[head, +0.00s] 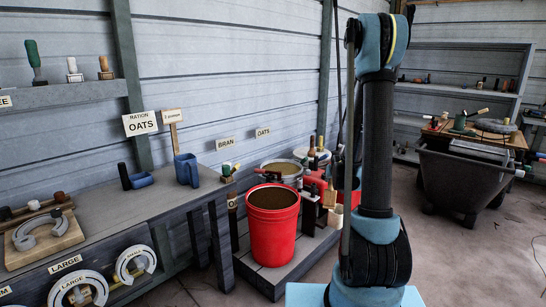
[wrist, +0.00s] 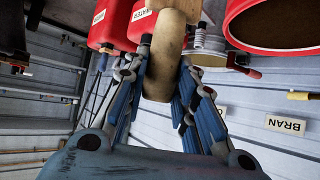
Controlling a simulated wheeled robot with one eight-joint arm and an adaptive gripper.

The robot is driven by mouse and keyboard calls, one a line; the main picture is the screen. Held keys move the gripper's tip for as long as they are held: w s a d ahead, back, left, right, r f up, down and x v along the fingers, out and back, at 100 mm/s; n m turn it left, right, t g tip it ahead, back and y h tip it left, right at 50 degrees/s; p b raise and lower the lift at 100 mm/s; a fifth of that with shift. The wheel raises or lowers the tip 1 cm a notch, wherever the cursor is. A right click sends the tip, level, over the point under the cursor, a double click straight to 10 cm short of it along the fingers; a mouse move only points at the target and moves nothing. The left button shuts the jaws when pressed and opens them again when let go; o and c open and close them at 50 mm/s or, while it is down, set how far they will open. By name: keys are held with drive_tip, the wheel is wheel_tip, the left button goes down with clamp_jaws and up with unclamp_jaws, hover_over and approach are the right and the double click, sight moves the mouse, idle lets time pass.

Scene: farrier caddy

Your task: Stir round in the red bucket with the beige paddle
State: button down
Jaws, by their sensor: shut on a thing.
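The red bucket (head: 272,226) stands upright on a low grey platform in the head view, with brown contents (head: 272,197) inside. A red, round-rimmed vessel, seemingly this bucket, shows at the upper right of the wrist view (wrist: 232,14). In the wrist view my gripper (wrist: 162,85) is shut on the beige paddle (wrist: 162,50), with a finger on each side of its thick shaft. The paddle runs up out of the picture, so its far end is hidden. In the head view the arm hides my gripper and the paddle; nothing beige shows inside the bucket.
A grey bench (head: 150,205) with blue scoops (head: 187,170) stands left of the bucket. A bran tub (head: 281,168) and red containers (head: 314,183) crowd behind it. A dark wheeled cart (head: 460,180) stands at the right. Floor is clear between cart and platform.

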drive_tip(key=shift+w+a, duration=0.35)
drive_tip(key=shift+a, duration=0.1)
drive_tip(key=w+a+r+n+y, duration=0.2)
drive_tip(key=w+a, duration=0.1)
drive_tip(key=a, duration=0.6)
drive_tip(key=w+a+r+n+g+y, duration=0.1)
drive_tip(key=w+a, duration=0.3)
drive_tip(key=a, duration=0.5)
drive_tip(key=w+a+r+n+y, duration=0.2)
drive_tip(key=w+a+n, duration=0.1)
drive_tip(key=a, duration=0.6)
drive_tip(key=shift+w+a+r+g+y, duration=0.3)
drive_tip(key=shift+w+a+y, duration=0.1)
drive_tip(key=shift+w, duration=0.25)
drive_tip(key=shift+d, duration=0.1)
wheel_tip(320, 180, down, 16)
drive_tip(key=shift+r+n, duration=0.15)
drive_tip(key=shift+n, duration=0.15)
